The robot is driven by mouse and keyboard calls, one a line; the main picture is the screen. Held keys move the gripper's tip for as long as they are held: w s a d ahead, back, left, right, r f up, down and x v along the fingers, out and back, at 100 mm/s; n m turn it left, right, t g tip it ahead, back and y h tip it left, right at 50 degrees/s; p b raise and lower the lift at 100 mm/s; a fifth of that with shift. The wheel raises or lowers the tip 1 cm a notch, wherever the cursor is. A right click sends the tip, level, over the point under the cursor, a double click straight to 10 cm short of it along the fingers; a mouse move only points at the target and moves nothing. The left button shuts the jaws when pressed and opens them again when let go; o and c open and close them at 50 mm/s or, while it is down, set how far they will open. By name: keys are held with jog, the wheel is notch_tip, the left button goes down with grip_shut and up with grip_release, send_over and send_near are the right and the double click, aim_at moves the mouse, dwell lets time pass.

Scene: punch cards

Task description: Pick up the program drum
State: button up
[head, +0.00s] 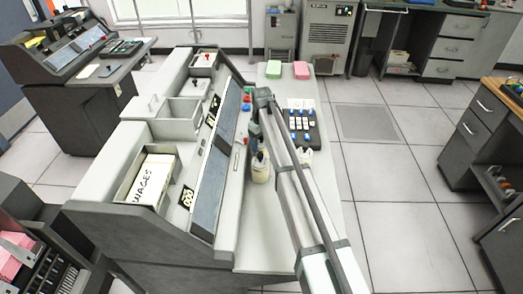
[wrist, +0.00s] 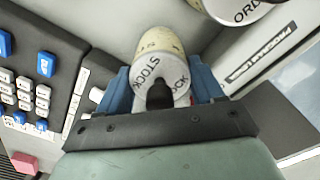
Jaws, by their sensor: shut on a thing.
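A cream cylindrical drum (wrist: 160,44) with STOCK lettered on it is between the two blue fingers of my gripper (wrist: 164,88) in the wrist view. My gripper is shut on it, and a dark knob or shaft covers part of its near end. A second cream drum (wrist: 240,8), lettered ORD, is cut off by the top edge, apart from my fingers. In the head view, a cream drum (head: 260,174) stands on the desk beside my arm, and another shows partly behind the arm. I cannot tell there which is STOCK; my arm hides much of the gripper.
A keypad (wrist: 36,82) with blue and white keys lies left of my gripper. A PROGRAM label (wrist: 262,62) is on the right. In the head view, a card tray marked WAGES (head: 153,180) is on the left; pink (head: 301,70) and green (head: 273,69) blocks are at the back.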

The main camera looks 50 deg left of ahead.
jog(key=shift+c, duration=1.3)
jog(key=shift+r, duration=0.1)
jog(key=shift+r, duration=6.45)
